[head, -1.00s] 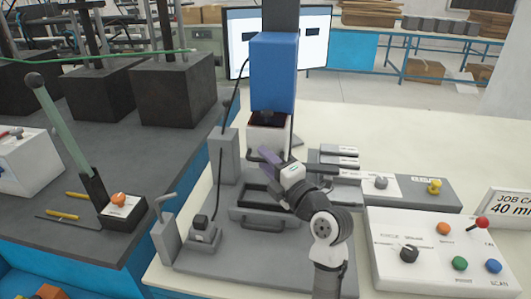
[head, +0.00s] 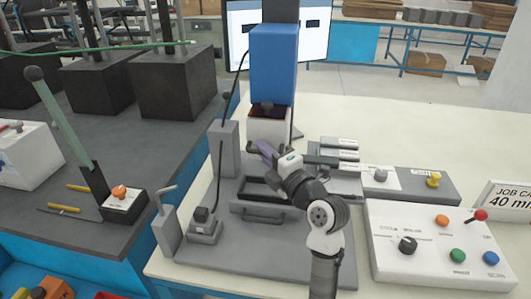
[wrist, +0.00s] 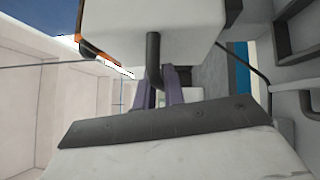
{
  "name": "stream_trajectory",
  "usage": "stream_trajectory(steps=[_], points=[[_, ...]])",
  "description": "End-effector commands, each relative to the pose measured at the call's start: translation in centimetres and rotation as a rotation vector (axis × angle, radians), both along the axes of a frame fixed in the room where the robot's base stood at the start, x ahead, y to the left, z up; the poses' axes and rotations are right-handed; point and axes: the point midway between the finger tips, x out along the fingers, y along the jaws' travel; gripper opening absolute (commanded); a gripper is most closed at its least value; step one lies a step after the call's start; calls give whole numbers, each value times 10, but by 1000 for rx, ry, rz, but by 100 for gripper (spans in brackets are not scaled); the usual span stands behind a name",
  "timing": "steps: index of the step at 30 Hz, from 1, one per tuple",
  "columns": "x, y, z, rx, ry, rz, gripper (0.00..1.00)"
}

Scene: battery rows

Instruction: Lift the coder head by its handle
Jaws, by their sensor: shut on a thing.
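The coder head is the white block (head: 268,128) with a dark red upper edge, just under the tall blue housing (head: 273,70) in the head view. In the wrist view its white body (wrist: 150,22) fills the top. Its handle is a dark bar at the front, and it shows in the wrist view (wrist: 153,55) running down to my fingers. My gripper (head: 264,153) has purple fingers, which also show in the wrist view (wrist: 161,92). It is shut on the handle. The exact finger contact is small and partly hidden.
Below the head is a grey fixture with a dark-rimmed opening (head: 257,188). Grey posts (head: 224,148) stand to the left. Several grey bars (head: 338,152) lie to the right, near a control panel (head: 435,245). The pale bench behind them is clear.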

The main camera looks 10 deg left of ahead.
Motion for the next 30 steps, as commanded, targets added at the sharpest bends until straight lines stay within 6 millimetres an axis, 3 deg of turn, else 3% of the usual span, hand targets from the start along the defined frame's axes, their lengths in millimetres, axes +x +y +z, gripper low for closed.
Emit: stream_trajectory(steps=[9,19,20,24,30], points=[[0,0,46,-1,-8,-1,0],[0,0,49,2,-5,-3,0],[0,0,49,2,-5,-3,13],[0,0,48,2,-4,-2,32],[0,0,48,1,-4,-2,32]])
